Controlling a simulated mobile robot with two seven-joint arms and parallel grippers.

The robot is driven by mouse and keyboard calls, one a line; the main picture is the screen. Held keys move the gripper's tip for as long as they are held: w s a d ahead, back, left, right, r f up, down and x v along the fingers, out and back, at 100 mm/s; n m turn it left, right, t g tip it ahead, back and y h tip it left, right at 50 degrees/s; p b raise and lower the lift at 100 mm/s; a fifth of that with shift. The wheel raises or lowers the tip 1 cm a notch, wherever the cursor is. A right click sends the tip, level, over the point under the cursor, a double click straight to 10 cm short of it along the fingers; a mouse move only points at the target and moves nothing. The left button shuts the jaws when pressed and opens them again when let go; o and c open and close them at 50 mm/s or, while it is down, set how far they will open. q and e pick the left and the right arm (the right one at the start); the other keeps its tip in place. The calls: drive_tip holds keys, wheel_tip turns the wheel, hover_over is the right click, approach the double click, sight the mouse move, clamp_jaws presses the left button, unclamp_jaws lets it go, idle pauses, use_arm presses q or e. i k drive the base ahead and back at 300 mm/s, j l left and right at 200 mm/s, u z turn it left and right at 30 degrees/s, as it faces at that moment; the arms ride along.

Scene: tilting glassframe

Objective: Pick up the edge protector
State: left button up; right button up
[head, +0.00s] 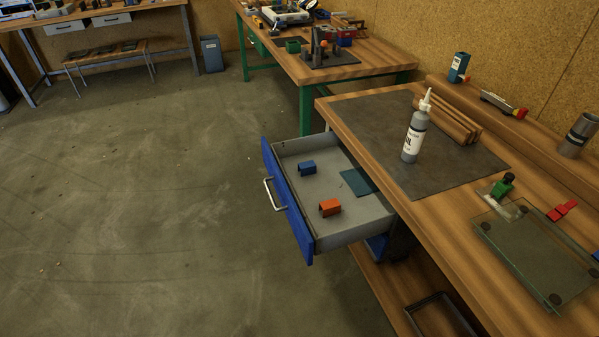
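An open drawer (281,151) with a blue front sticks out from the workbench. In it lie a small blue U-shaped piece (307,168) towards the back and a small orange U-shaped piece (330,207) nearer the front. Both look like edge protectors; I cannot tell which one is meant. They lie apart from each other on the grey drawer floor. A flat dark teal sheet (357,182) lies to their right. A glass pane (535,250) lies on the bench at the right, with a green-and-black piece and a red piece near its far edge. Neither gripper is in view.
A white-labelled bottle (414,135) stands on a dark mat (400,112) beside wooden strips (452,121). The bench edge (405,215) overhangs the drawer's right side. The concrete floor (150,210) left of the drawer is clear.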

sight(306, 167)
drive_tip(key=z, duration=1.2)
drive_tip(key=i+j, duration=0.1)
drive_tip(key=j, duration=0.2)
drive_tip(key=i+j, duration=0.1)
drive_tip(key=j, duration=0.25)
drive_tip(key=i+j, duration=0.15)
drive_tip(key=j, duration=0.2)
drive_tip(key=i+j, duration=0.1)
drive_tip(key=j, duration=0.2)
